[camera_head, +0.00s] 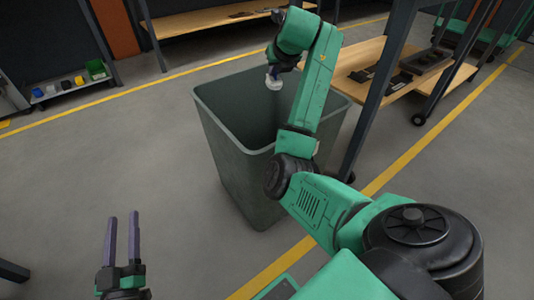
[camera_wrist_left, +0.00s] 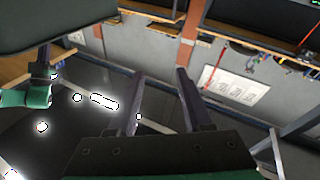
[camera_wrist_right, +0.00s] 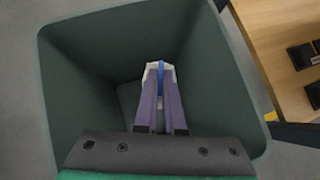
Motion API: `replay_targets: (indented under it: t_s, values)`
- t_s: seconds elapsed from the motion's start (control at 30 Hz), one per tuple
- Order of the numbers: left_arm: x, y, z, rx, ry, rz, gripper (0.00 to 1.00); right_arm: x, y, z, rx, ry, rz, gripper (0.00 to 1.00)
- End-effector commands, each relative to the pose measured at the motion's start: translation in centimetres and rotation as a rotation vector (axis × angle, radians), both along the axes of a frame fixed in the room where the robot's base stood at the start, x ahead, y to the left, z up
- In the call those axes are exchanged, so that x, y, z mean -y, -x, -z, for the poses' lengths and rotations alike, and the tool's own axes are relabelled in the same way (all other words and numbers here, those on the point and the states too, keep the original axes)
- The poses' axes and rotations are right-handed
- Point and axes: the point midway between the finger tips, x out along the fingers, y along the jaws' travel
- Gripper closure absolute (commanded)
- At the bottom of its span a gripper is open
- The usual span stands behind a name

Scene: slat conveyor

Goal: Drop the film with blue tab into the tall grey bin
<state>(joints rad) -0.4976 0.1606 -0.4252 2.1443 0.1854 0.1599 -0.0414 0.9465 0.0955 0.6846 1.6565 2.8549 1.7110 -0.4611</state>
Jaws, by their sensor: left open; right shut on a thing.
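The tall grey bin (camera_head: 246,165) stands on the floor in the middle of the head view, its open top facing up. My right gripper (camera_head: 274,76) is over the bin's opening. In the right wrist view my right gripper (camera_wrist_right: 159,85) is shut on the film with blue tab (camera_wrist_right: 161,68); a whitish piece with a blue strip shows between the fingertips, with the bin's walls (camera_wrist_right: 85,52) around and below it. In the head view the film (camera_head: 273,84) is a small pale shape. My left gripper (camera_head: 123,240) is open and empty at the lower left, well away from the bin.
A wooden bench (camera_head: 372,62) with dark flat items stands close to the bin's right side. A shelf (camera_head: 70,88) with small coloured boxes is at the far left. A wooden shelf (camera_head: 200,22) runs along the back. The floor left of the bin is clear.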

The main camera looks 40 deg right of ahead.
Motion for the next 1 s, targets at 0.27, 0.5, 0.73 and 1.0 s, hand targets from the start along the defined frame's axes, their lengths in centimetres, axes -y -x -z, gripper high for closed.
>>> replay_targets:
  t_s: [0.27, 0.5, 0.73, 1.0]
  values:
    - [-0.4, -0.9, -3.6, 0.099, 0.027, -0.018, 0.5, 0.0, 0.0, 0.4, 0.0, 0.0, 0.0, 1.0]
    - [-0.4, -1.0, -3.6, 0.097, 0.027, -0.019, 0.5, 0.0, 0.0, 0.3, 0.0, 0.0, 0.0, 0.86]
    - [-0.3, -0.9, -3.3, 0.092, 0.023, -0.016, 0.5, 0.0, 0.0, 0.3, 0.0, 0.0, 0.0, 0.59]
    - [-0.3, -0.9, -3.0, 0.081, 0.016, -0.01, 0.5, -0.1, 0.2, 0.0, 0.001, 0.0, 0.0, 0.59]
